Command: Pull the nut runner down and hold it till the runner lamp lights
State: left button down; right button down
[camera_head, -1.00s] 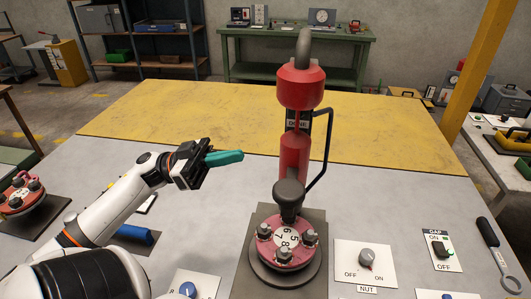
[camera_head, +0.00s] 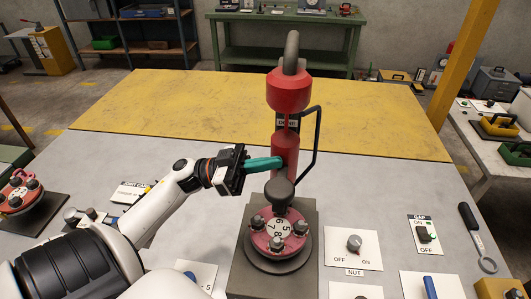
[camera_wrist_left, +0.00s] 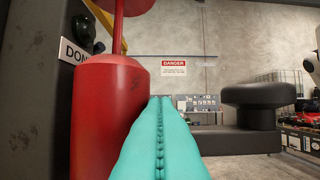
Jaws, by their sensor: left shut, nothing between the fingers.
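The red nut runner (camera_head: 286,148) hangs upright on its post above a red flanged spool (camera_head: 279,235) with several grey nuts. A dark rounded socket end (camera_head: 279,190) is at its lower end. My left gripper (camera_head: 278,162) has teal fingers, shut and empty, at the left side of the runner's lower red body. In the left wrist view the teal fingers (camera_wrist_left: 160,140) lie close beside the red cylinder (camera_wrist_left: 108,115); I cannot tell if they touch it. A "DONE" plate (camera_wrist_left: 72,50) shows partly behind the runner; no lit lamp is visible. My right gripper is not seen.
A NUT switch panel (camera_head: 353,247) and a GAP switch panel (camera_head: 425,235) lie right of the spool, with a wrench (camera_head: 477,238) beyond. Another red spool (camera_head: 20,193) stands at the far left. The yellow mat (camera_head: 200,105) behind is clear.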

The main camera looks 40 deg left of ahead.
pick_arm(q)
jog(key=shift+f, duration=0.1)
